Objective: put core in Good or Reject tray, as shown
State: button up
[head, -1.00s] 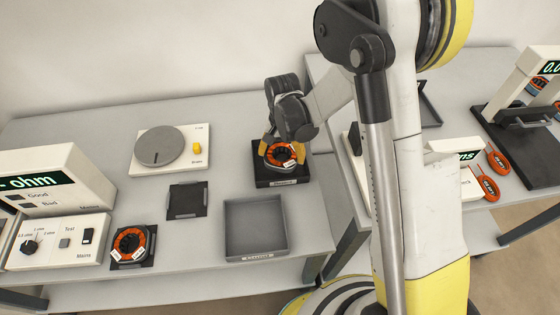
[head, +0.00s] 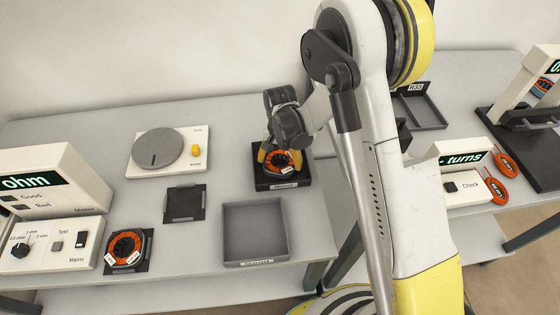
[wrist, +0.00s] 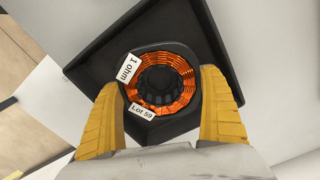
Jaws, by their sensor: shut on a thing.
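A core wound with orange-copper wire (head: 283,162) sits in or just over a square black tray (head: 294,184) near the right end of the left bench. In the wrist view the core (wrist: 181,88) shows white tags reading "1 ohm" and "Lot 59", and the black tray (wrist: 85,59) surrounds it. My gripper (wrist: 161,82) has its yellow fingers on either side of the core, shut on it. In the head view my gripper (head: 280,158) points down at that tray. The small label on the tray's front is too blurred to read.
A second orange core (head: 127,246) lies on a black pad beside the ohm meter (head: 45,181). An empty grey tray (head: 255,232) and an empty black pad (head: 185,203) lie nearby. A turntable (head: 158,148) is behind. The turns counter (head: 466,172) and a divided tray (head: 418,107) are right.

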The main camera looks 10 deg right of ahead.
jog(key=o, duration=1.1)
jog(key=shift+o, duration=0.2)
jog(key=s+d+r+t+p, duration=0.1)
jog(key=d+r+p, duration=0.15)
jog(key=r, duration=0.85)
jog(key=s+d+r+t+p, duration=0.1)
jog(key=s+r+p, duration=0.15)
jog(key=r, duration=0.75)
jog(key=s+d+r+n+t, duration=0.2)
jog(key=s+d+r, duration=0.2)
jog(key=s, duration=0.4)
jog(key=s+d+r+n+t, duration=0.2)
jog(key=s+d+r+t, duration=0.1)
jog(key=s+r, duration=0.4)
jog(key=shift+s+d+r, duration=0.25)
jog(key=shift+s+d, duration=0.25)
jog(key=shift+s, duration=0.6)
